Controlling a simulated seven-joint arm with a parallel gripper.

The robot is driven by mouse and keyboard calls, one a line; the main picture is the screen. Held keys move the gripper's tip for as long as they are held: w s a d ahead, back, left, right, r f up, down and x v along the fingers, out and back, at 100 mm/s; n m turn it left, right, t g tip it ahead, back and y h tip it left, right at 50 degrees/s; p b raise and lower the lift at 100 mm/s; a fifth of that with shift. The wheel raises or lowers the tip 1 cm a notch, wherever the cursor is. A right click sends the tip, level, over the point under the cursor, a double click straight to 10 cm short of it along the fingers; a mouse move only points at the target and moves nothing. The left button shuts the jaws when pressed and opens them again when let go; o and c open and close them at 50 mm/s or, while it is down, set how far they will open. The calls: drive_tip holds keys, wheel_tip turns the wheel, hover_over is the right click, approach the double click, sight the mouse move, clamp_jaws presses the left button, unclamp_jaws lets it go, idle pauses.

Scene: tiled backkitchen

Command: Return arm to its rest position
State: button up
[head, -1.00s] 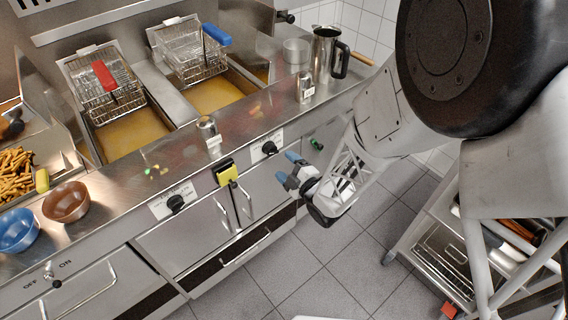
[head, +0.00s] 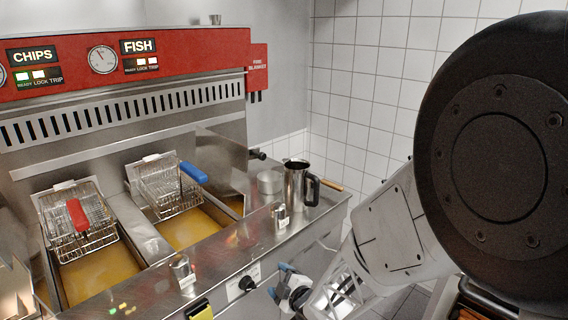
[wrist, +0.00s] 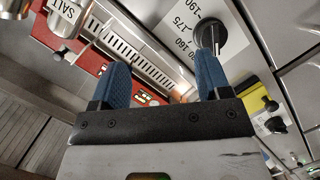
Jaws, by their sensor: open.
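My gripper (head: 284,282) is in front of the fryer's front panel, low in the head view, with my arm reaching down to it from the right. In the wrist view its two blue fingertips (wrist: 163,82) stand wide apart with nothing between them. The jaws are open and empty. A black control knob (wrist: 209,36) with temperature marks shows just beyond the right fingertip in the wrist view. I cannot tell the exact gap between the fingers and the panel.
The steel fryer counter (head: 225,262) holds a salt shaker (head: 182,272), another shaker (head: 279,217) and a steel jug (head: 298,188). Baskets with a red handle (head: 77,214) and a blue handle (head: 193,173) hang over the oil. A yellow item (head: 200,310) is on the front panel.

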drive_tip(key=s+d+r+m+g+h, duration=0.25)
drive_tip(key=d+r+m+h, duration=0.2)
drive_tip(key=d+r, duration=0.3)
drive_tip(key=s+d+r+m+g+h, duration=0.1)
drive_tip(key=s+d+r+m+h, duration=0.25)
drive_tip(key=d+r+m, duration=0.35)
drive_tip(key=s+d+r+m+g, duration=0.1)
drive_tip(key=s+r+m+g, duration=0.1)
drive_tip(key=s, duration=0.5)
drive_tip(key=s+d+r+m+g, duration=0.2)
drive_tip(key=s+r, duration=0.3)
drive_tip(key=s, duration=0.2)
drive_tip(key=s+d+r+m+g+h, duration=0.1)
drive_tip(key=s+d+r+m+g, duration=0.1)
drive_tip(key=s, duration=0.5)
drive_tip(key=shift+s+r+m+g, duration=0.25)
drive_tip(key=shift+r+m+g, duration=0.1)
drive_tip(key=shift+r, duration=0.55)
drive_tip(key=shift+d, duration=0.1)
